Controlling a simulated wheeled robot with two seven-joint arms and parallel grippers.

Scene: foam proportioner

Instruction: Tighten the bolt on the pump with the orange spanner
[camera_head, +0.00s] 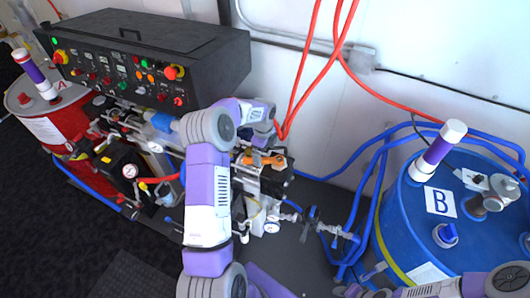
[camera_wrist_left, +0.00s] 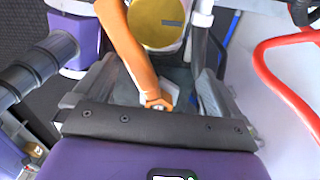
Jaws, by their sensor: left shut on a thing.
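The orange spanner (camera_head: 262,160) lies over the pump (camera_head: 268,185) in the middle of the head view. It also shows in the left wrist view (camera_wrist_left: 128,48), running from the top edge down between the fingers. My left gripper (camera_wrist_left: 155,88) is shut on the spanner. In the head view my left arm and wrist cover part of the pump and most of that gripper. I cannot make out the bolt or whether the spanner sits on it. My right arm (camera_head: 440,288) shows at the bottom right; its jaws are not clear.
A black control box (camera_head: 140,55) stands behind at the left, above a red drum (camera_head: 55,115). A blue drum (camera_head: 455,210) marked B stands at the right. Red hoses (camera_head: 308,60) and blue hoses (camera_head: 365,190) run close around the pump. A round yellow end (camera_wrist_left: 157,22) is beside the spanner.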

